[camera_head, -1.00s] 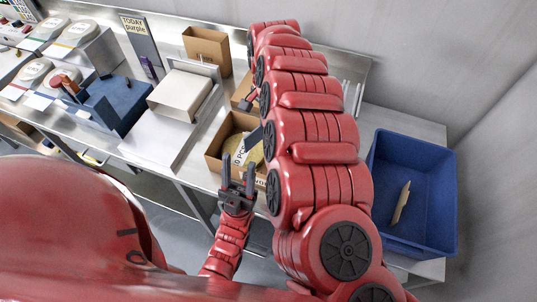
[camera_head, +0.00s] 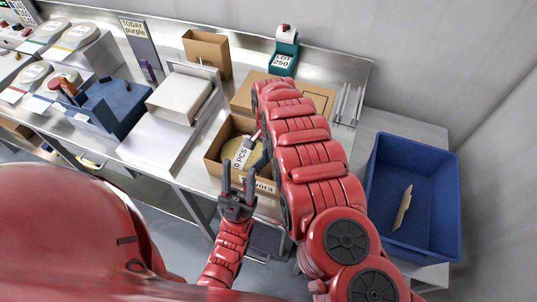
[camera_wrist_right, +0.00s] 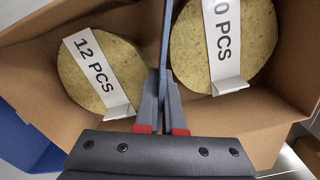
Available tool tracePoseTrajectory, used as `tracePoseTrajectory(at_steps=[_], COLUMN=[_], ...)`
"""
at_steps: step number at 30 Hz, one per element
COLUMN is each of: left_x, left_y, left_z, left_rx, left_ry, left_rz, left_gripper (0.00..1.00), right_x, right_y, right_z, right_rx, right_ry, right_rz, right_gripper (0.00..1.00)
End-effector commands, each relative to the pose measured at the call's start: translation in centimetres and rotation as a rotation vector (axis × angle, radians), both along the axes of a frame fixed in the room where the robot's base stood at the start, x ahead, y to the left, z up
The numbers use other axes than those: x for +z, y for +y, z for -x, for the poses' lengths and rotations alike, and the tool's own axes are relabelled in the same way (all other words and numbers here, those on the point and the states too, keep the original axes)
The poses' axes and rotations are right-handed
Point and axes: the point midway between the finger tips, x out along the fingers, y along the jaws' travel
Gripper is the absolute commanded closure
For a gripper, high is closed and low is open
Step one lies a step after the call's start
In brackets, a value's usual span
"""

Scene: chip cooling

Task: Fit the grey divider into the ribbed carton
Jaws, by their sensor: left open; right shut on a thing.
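The open brown carton (camera_head: 213,170) stands at the front edge of the steel bench; ribs on it are too small to tell. In the right wrist view the carton (camera_wrist_right: 215,115) holds two round, yellowish chip stacks, one labelled 12 PCS (camera_wrist_right: 88,75), the other with a partly cut-off PCS label (camera_wrist_right: 223,45). My right gripper (camera_wrist_right: 162,88) is shut on the thin grey divider (camera_wrist_right: 167,35), which is edge-on between the stacks. How deep it sits cannot be told. My left gripper (camera_head: 237,190) is open and empty at the carton's front side.
A blue bin (camera_head: 380,190) at the right holds a flat tan piece (camera_head: 403,210). A flat brown box (camera_head: 315,95) and a green LOT 250 device (camera_head: 284,55) stand behind my right arm. A brown box (camera_head: 205,50) and white-topped machine (camera_head: 180,95) are left of them.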

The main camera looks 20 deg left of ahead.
Motion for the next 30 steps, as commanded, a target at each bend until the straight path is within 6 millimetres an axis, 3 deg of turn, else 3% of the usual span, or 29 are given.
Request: tracePoseTrajectory(at_steps=[5, 20, 26, 30], left_x=[0.6, -0.1, 0.0, 0.0], left_y=[0.0, 0.0, 0.0, 0.0], left_z=[0.0, 0.0, 0.0, 0.0], left_rx=[0.0, 0.0, 0.0, 0.0], left_ry=[0.0, 0.0, 0.0, 0.0], left_rz=[0.0, 0.0, 0.0, 0.0], left_gripper=[0.51, 0.51, 0.51, 0.51], right_x=[-1.8, -2.8, -2.8, -2.9], right_y=[-0.1, 0.0, 0.0, 0.0], right_z=[0.1, 0.1, 0.2, 0.2], right_rx=[0.0, 0.002, 0.002, 0.002], right_ry=[0.002, 0.001, 0.003, 0.003], right_rz=[0.001, -0.002, 0.0, 0.0], right_gripper=[1.0, 1.0, 0.65, 0.65])
